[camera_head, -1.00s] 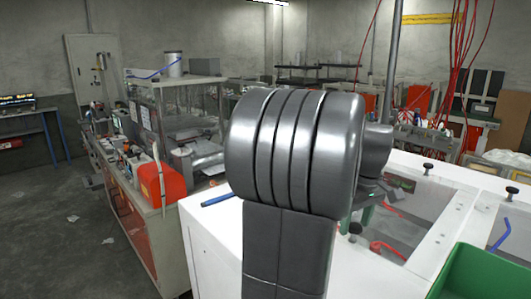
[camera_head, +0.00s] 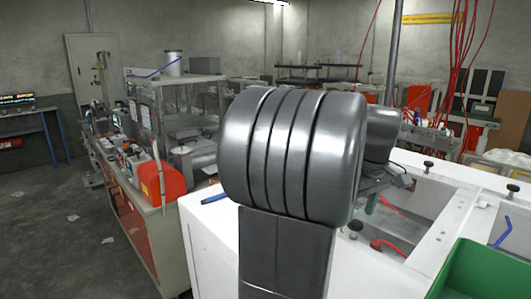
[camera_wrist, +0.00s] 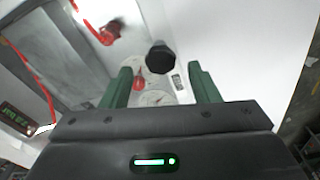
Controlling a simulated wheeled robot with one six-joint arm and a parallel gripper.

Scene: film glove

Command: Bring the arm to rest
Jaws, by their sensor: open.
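My gripper (camera_wrist: 160,70) shows in the wrist view with its two green fingers apart and nothing held between them. Below the fingers in the wrist view lies a white surface with a black knob (camera_wrist: 159,58) and a small red part (camera_wrist: 138,84) on it; I cannot tell the exact distance. In the head view my grey arm fills the middle and hides most of the gripper; only a little of it shows at the arm's right edge, above the white bench (camera_head: 215,245).
A green bin (camera_head: 480,272) stands at the lower right. A blue pen-like item (camera_head: 215,199) lies at the bench's left corner. A cluttered cart (camera_head: 160,225) stands left; open floor is beyond it.

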